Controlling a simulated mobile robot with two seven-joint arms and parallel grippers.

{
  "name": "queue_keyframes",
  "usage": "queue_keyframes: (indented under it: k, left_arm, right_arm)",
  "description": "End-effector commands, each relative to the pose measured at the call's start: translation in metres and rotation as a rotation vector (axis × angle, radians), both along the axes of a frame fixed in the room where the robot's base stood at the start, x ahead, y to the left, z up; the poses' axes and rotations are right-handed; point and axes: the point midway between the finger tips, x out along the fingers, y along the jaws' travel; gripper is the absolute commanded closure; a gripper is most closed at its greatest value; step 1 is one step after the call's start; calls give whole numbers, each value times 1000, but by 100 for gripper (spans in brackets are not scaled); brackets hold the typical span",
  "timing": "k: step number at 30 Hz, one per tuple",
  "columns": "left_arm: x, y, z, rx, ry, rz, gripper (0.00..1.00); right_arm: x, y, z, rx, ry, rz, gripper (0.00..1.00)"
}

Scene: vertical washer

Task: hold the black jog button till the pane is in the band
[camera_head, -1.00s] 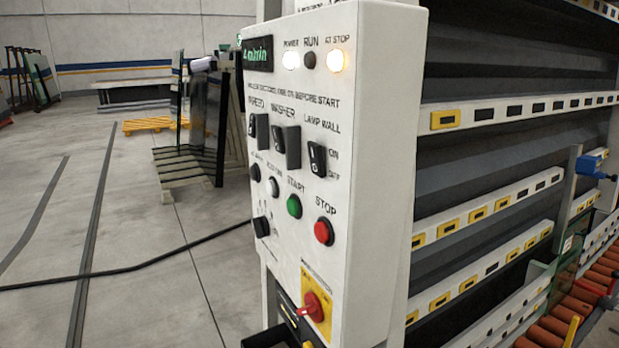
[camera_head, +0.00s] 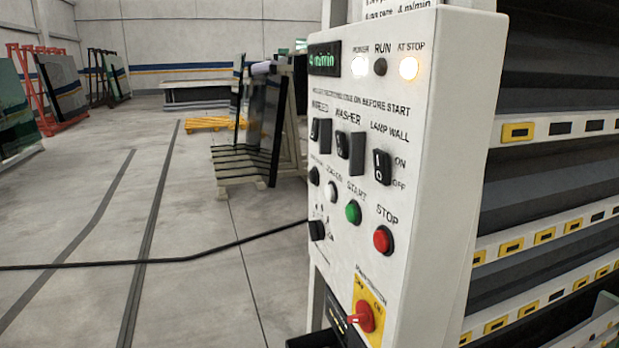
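The white control panel (camera_head: 440,150) stands right of centre. A small black round button (camera_head: 313,176) sits at the left of its button row; its label is too blurred to read. Beside it are a white button (camera_head: 332,191), the green START button (camera_head: 353,211) and the red STOP button (camera_head: 383,239). The display (camera_head: 324,59) reads about 4 m/min. The POWER lamp (camera_head: 360,66) and AT STOP lamp (camera_head: 409,68) are lit; the RUN lamp (camera_head: 380,66) is dark. I cannot make out the pane or the band. Neither gripper is in view.
A red rotary switch on a yellow plate (camera_head: 371,308) sits low on the panel. The washer (camera_head: 550,131) with yellow-marked rails stands at right. A black cable (camera_head: 200,255) crosses the floor.

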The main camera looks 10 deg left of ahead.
Motion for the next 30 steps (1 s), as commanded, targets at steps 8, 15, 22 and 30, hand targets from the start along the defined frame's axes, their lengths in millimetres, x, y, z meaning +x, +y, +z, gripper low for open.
queue_keyframes:
  k: [8, 15, 22, 30]
  left_arm:
    - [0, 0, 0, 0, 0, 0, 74]
    - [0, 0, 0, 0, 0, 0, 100]
    - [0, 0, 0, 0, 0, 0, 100]
    - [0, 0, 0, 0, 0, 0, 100]
  right_arm:
    - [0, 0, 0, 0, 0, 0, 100]
    - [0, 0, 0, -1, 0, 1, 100]
    - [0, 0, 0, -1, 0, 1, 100]
    - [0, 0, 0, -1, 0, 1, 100]
